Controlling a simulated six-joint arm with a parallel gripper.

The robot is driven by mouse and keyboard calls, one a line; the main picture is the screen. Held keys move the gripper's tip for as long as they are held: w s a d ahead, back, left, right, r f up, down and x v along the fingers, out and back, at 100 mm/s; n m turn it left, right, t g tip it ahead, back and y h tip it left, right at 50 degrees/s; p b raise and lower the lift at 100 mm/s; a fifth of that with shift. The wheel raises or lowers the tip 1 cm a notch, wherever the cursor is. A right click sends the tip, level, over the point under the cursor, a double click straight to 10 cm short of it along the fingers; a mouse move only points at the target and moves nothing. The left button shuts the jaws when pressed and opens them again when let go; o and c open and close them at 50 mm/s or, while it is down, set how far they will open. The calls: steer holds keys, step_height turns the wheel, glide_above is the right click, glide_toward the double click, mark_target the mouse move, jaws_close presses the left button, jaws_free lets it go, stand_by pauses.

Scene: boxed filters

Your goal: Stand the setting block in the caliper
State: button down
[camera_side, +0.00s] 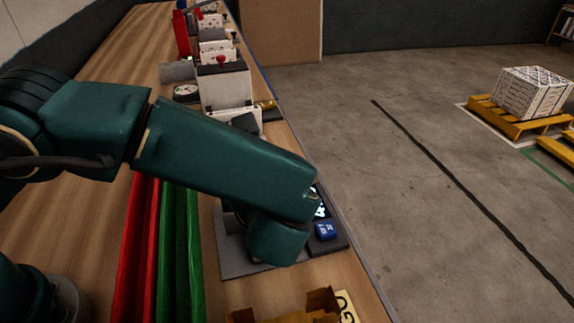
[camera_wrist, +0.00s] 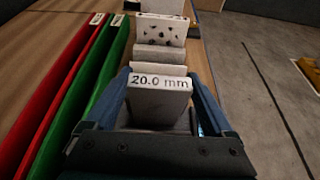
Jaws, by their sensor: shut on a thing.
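The setting block (camera_wrist: 158,103) is a grey block marked "20.0 mm" on its upper edge. In the wrist view it stands between the two blue fingers of my gripper (camera_wrist: 160,84), which is shut on it. In the side view my arm hides the block and the fingers. A grey plate (camera_side: 236,262) shows under my wrist there, with a dark base carrying a small blue part (camera_side: 325,231) at its right. I cannot tell for sure which parts are the caliper, or whether the block touches anything below.
A red tray (camera_side: 138,245) and a green tray (camera_side: 180,245) lie left of the plate. White boxes (camera_side: 224,88), a round dial (camera_side: 186,91) and a red post (camera_side: 181,35) stand farther back. A brown open box (camera_side: 322,300) is at the front. The bench's right edge is close.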

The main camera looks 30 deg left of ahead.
steer(key=shift+f, duration=0.25)
steer(key=shift+f, duration=0.35)
steer(key=shift+f, duration=0.25)
jaws_free()
